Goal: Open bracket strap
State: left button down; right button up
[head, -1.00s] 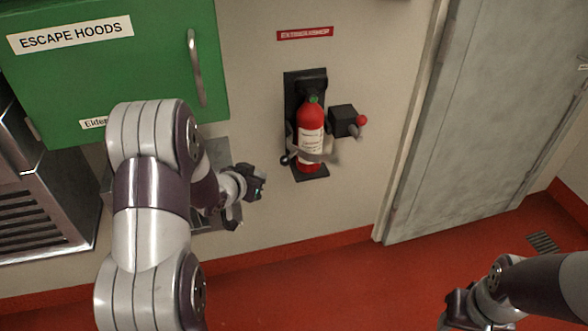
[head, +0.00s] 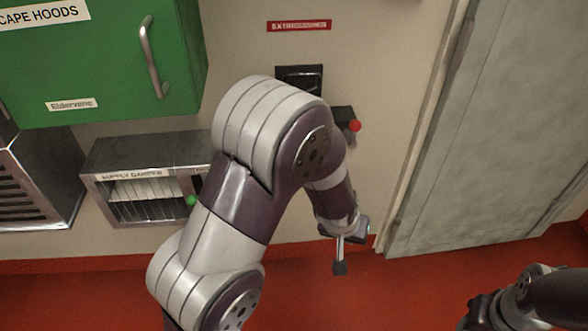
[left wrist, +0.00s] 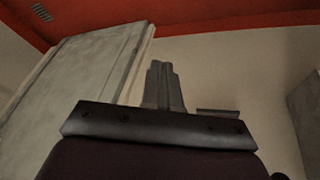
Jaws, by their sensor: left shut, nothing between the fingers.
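The black wall bracket (head: 300,78) shows only its upper end in the head view. My left arm hides the red extinguisher and the strap. A dark block (head: 343,117) with a red knob (head: 355,126) shows at the bracket's right. My left gripper (head: 340,266) is below and right of the bracket, in front of the lower wall. Its fingers (left wrist: 163,85) are together and empty in the left wrist view. My right gripper (head: 480,314) is low at the right, dark and small; its fingers are unclear.
A green cabinet (head: 105,65) with a handle is at the upper left. A metal supply box (head: 140,155) is below it. A grey door (head: 490,130) stands at the right. The red floor (head: 400,285) is clear.

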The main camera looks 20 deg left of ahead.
pick_arm(q)
jog(key=w+a+f+n+t+y+b, duration=0.1)
jog(key=w+f+n+t+y, duration=0.2)
jog(key=w, duration=0.4)
jog(key=w+f+n+t+y+b, duration=0.1)
jog(key=w+n+t+y, duration=0.35)
jog(key=w, duration=0.25)
jog(key=s+a+r+n+g+y, duration=0.3)
jog(key=s+r+n+g+y, duration=0.15)
jog(key=y, duration=0.25)
jog(key=s+a+r+n+g+y, duration=0.3)
jog(key=s+g+y, duration=0.1)
jog(key=s+y, duration=0.25)
jog(key=w+b+x, duration=0.1)
jog(key=x, duration=1.2)
jog(key=shift+b, duration=0.35)
jog(key=shift+a+f, duration=0.1)
jog(key=shift+w, duration=0.1)
